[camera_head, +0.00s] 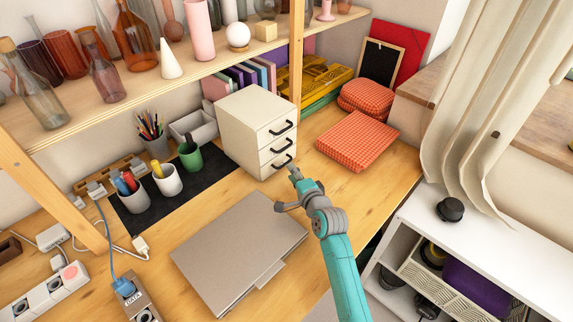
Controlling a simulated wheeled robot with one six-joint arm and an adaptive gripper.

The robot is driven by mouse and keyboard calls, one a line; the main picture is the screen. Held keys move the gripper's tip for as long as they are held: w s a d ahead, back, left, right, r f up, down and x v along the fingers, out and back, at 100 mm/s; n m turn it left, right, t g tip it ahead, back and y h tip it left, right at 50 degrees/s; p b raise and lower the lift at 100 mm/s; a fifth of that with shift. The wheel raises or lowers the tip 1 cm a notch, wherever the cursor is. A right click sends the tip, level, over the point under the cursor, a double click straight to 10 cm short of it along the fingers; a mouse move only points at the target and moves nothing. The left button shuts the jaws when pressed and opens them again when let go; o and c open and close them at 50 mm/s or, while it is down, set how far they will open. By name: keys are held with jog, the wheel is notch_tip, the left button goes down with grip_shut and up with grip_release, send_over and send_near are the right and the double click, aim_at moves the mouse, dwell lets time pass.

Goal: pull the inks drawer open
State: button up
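A small cream drawer cabinet (240,125) stands on the wooden desk. It has three stacked drawers, each with a black bar handle, and all look shut. I can read no label, so I cannot tell which drawer is for inks. My gripper (293,171), at the end of my teal arm, is at the front of the lowest drawer (270,168), close to its handle (284,162). It is small in the picture, and I cannot tell whether it touches the handle or whether its fingers are open or shut.
A flat grey laptop-like slab (235,250) lies in front of the cabinet. Pen cups (168,180) stand on a dark mat to the left. Red checked boxes (357,140) lie to the right. A shelf with glassware (130,85) and its wooden post (297,50) are above and behind.

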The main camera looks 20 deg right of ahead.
jog(key=shift+x, duration=2.75)
grip_shut()
